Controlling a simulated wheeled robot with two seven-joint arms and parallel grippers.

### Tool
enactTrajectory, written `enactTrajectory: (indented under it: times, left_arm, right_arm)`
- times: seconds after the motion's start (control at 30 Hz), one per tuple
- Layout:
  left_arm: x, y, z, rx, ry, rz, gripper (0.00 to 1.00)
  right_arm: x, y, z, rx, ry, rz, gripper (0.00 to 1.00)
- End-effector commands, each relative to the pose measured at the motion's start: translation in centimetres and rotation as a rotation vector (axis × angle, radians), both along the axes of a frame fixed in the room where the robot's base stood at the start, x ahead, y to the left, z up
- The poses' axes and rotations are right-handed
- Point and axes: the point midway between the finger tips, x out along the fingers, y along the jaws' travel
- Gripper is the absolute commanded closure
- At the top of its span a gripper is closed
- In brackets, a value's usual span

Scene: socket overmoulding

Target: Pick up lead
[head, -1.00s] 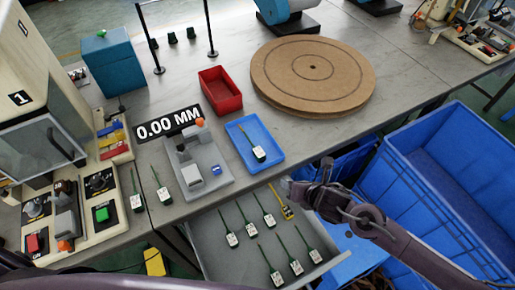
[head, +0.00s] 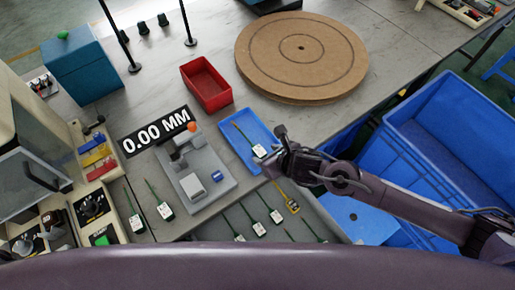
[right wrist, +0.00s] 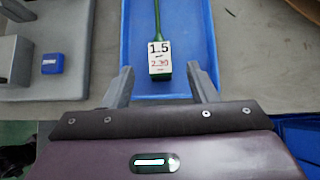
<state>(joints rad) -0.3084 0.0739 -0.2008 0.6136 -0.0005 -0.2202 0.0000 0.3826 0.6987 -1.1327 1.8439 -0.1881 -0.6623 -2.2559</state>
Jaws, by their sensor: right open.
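A lead with a dark green cable and a white label (head: 259,150) lies in the blue tray (head: 233,161). In the right wrist view the label (right wrist: 159,55) reads 1.5 and 2.30, and the cable runs away up the tray. My right gripper (head: 280,138) is at the tray's right edge, close to the label end. In the right wrist view its open fingers (right wrist: 159,82) stand on either side of the lead's lower end, with nothing gripped. Whether they touch it I cannot tell. My left gripper is out of view.
More leads (head: 276,216) lie in the open drawer, partly hidden by my arm link, and two lie on the table (head: 165,210) at left. A grey gauge (head: 195,180) stands left of the tray, a red bin (head: 207,85) behind. Blue crates (head: 440,150) are at right.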

Motion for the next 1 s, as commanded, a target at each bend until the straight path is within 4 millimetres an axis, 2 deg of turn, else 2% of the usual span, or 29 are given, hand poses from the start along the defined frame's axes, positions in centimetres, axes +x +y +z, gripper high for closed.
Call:
enactTrajectory:
  times: [0.13,0.3,0.63,1.0]
  left_arm:
    - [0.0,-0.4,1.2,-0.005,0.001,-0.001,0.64]
    - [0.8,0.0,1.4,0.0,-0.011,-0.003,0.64]
    - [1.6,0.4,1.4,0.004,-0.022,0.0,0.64]
    - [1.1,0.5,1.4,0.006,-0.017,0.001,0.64]
  right_arm:
    - [1.3,1.1,-0.8,0.003,0.001,-0.002,0.47]
    - [2.4,1.9,-2.3,0.002,0.001,-0.001,0.47]
    - [2.6,2.1,-2.7,0.002,0.0,0.0,0.49]
    - [2.6,2.0,-2.7,0.002,0.0,0.0,0.96]
